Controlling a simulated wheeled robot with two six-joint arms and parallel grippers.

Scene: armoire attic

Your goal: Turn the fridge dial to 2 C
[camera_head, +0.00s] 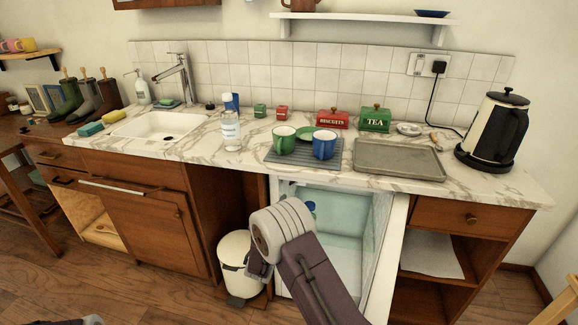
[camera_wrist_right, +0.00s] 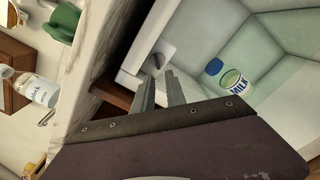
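The fridge (camera_head: 397,245) is open under the counter, its pale interior showing. The numbers are too small to read. My right gripper (camera_wrist_right: 162,84) is open with a narrow gap between its fingers, and nothing is between them. The fingertips point at the dial and appear just short of it.
A milk bottle (camera_wrist_right: 236,82) with a blue cap stands inside the fridge. The marble counter (camera_head: 480,187) overhangs the fridge and carries mugs, a tray (camera_head: 400,160) and a kettle (camera_head: 495,130). A white bin (camera_head: 237,262) stands left of the fridge.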

